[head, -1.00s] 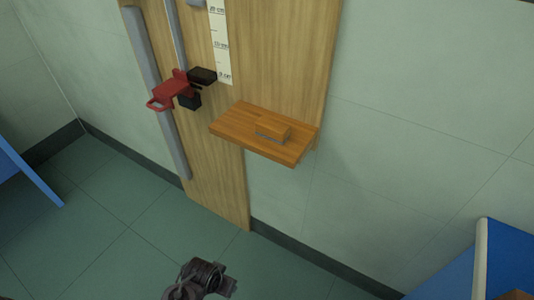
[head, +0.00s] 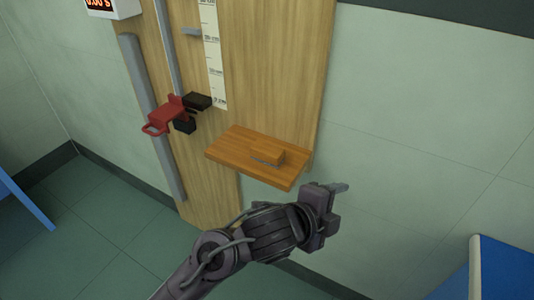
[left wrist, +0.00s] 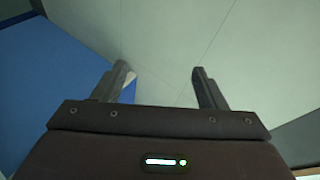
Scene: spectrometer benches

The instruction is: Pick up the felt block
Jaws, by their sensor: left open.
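The felt block (head: 267,155) is a small orange-brown wooden block with a grey layer along its lower edge. It lies on a wooden shelf (head: 232,149) fixed to a tall wooden board. My left gripper (head: 340,188) is in front of the shelf and to the right of it, apart from the block and pointing right. In the left wrist view the left gripper (left wrist: 162,82) is open with nothing between its fingers. The block does not show in that view. My right gripper is in neither view.
A red clamp with a handle (head: 164,116) and black blocks sits on the board's rail, left of the shelf. A scale strip (head: 213,55) and a display box (head: 112,8) are above. A blue panel (head: 505,268) stands at lower right. The wall right of the shelf is bare.

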